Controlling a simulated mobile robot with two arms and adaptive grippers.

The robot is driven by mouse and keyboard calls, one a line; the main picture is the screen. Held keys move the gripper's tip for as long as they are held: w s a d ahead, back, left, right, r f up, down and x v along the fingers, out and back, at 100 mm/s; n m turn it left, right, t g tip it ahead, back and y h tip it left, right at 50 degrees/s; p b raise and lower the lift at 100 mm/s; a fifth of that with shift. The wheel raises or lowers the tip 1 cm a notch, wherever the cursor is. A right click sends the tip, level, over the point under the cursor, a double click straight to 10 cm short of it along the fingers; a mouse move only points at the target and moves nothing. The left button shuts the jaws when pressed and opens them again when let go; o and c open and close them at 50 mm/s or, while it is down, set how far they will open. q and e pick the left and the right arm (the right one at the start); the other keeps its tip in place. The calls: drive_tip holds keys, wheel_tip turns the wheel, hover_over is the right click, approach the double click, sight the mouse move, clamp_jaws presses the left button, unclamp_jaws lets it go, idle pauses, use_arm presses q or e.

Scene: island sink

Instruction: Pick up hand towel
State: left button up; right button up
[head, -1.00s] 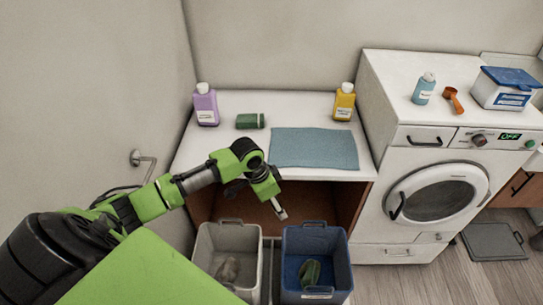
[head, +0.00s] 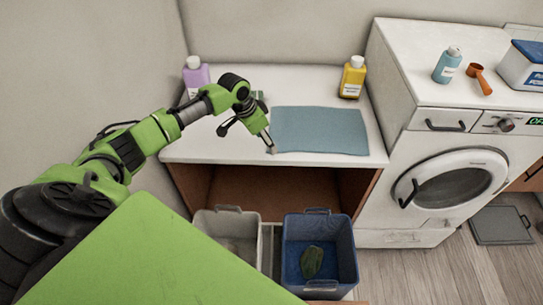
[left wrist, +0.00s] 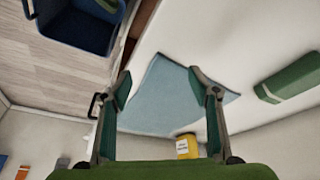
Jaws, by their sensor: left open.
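A flat blue cloth, which I take for the hand towel (head: 322,130), lies spread on the white counter. It also shows between my fingers in the left wrist view (left wrist: 160,97). My left gripper (head: 270,149) is at the towel's left front corner, close to the counter's front edge. In the left wrist view the gripper (left wrist: 160,76) has its two fingers wide apart with nothing held. I cannot tell whether a fingertip touches the cloth. My right gripper is not in view.
A green roll-shaped item (left wrist: 290,80) lies beside the towel, mostly hidden behind my arm in the head view. A purple bottle (head: 193,72) and a yellow bottle (head: 352,80) stand at the back. Grey (head: 228,228) and blue (head: 320,230) bins stand below; a washing machine (head: 455,185) is right.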

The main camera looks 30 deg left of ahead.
use_arm(q)
drive_tip(key=shift+b+x, duration=0.4)
drive_tip(key=shift+x, duration=0.7)
drive_tip(key=shift+d+f, duration=0.15)
drive_tip(key=shift+f, duration=0.15)
drive_tip(key=shift+w+d+f+b, duration=0.1)
drive_tip(key=shift+w+f+b, duration=0.1)
drive_tip(key=shift+f+b, duration=0.1)
drive_tip(key=shift+f, duration=0.1)
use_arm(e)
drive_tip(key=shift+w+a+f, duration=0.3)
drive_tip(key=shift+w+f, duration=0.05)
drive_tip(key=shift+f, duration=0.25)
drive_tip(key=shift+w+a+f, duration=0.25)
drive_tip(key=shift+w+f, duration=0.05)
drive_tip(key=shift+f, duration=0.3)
